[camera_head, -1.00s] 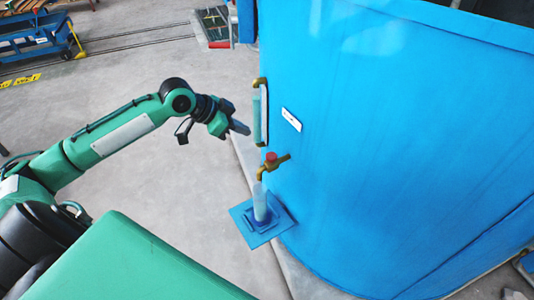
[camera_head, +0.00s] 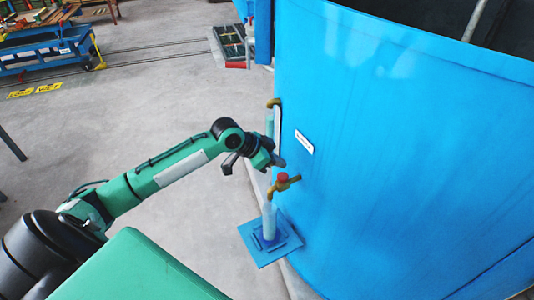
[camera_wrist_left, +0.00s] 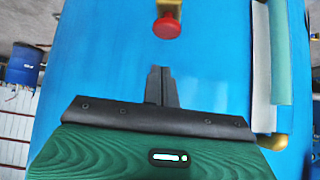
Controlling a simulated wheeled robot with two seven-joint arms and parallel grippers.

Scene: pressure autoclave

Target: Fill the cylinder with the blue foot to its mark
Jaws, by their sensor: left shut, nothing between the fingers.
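A clear cylinder (camera_head: 268,218) stands upright on its blue foot (camera_head: 268,242), under the brass tap (camera_head: 285,187) on the side of the big blue tank (camera_head: 400,150). The tap has a red knob (camera_head: 283,177), which also shows in the left wrist view (camera_wrist_left: 166,27). My left gripper (camera_head: 280,162) is shut and empty, just above and beside the tap. In the left wrist view its closed fingers (camera_wrist_left: 161,72) point toward the red knob, with a gap between. The cylinder's mark and water level are too small to tell. My right gripper is out of view.
A sight tube (camera_head: 271,125) with brass fittings runs up the tank wall beside my left gripper; it also shows in the left wrist view (camera_wrist_left: 278,60). A blue plate (camera_head: 285,250) lies under the cylinder. The grey floor at left is open. A blue cart (camera_head: 45,50) stands far back.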

